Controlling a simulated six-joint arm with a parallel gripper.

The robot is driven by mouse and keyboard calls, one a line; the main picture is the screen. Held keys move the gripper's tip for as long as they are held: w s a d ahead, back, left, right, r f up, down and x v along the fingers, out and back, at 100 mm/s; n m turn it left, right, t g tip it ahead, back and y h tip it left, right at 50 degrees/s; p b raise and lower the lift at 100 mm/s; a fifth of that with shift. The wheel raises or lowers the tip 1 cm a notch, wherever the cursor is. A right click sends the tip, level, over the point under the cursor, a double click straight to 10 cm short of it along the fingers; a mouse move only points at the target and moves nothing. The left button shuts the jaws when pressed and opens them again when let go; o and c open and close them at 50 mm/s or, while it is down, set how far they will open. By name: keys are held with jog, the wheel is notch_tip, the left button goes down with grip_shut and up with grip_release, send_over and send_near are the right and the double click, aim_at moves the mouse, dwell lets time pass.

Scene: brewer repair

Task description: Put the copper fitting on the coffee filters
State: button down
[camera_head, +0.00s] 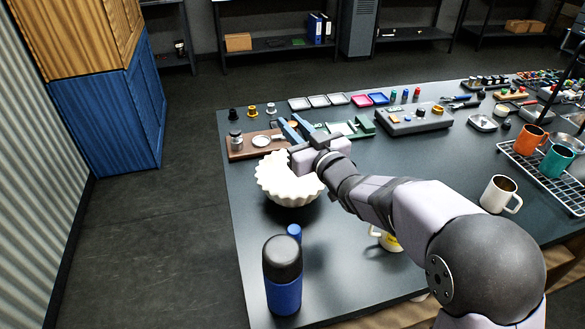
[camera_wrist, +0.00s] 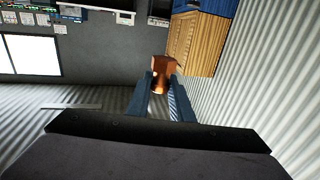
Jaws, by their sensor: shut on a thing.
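The coffee filters (camera_head: 285,188) are a white fluted stack on the left part of the dark table. My gripper (camera_head: 286,122) has blue fingers and appears in the head view just beyond and above the filters' back edge. In the wrist view my gripper (camera_wrist: 160,82) is shut on the copper fitting (camera_wrist: 163,68), a short brown-orange piece between the fingertips. It points roughly level toward the wall and cabinet. In the head view the fitting is too small and covered to make out clearly. My wrist overlaps the filters' right back rim.
A blue bottle with a dark cap (camera_head: 283,275) stands in front of the filters. A brown board with parts (camera_head: 243,153) lies behind them. A white-and-yellow mug (camera_head: 390,241) is partly hidden by my arm. The table left of the filters is clear.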

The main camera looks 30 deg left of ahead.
jog(key=shift+f+p, duration=1.15)
jog(key=shift+f, duration=3.8)
jog(key=shift+f, duration=0.15)
jog(key=c, duration=1.6)
grip_release()
jog(key=shift+o, duration=0.2)
jog(key=shift+r, duration=0.2)
jog(key=shift+s+d+f, duration=0.1)
jog(key=shift+d+f, duration=0.05)
jog(key=shift+d, duration=0.1)
jog(key=b+v, duration=0.3)
jog(key=v, duration=0.8)
jog(key=shift+s+d, duration=0.15)
jog(key=shift+d, duration=0.05)
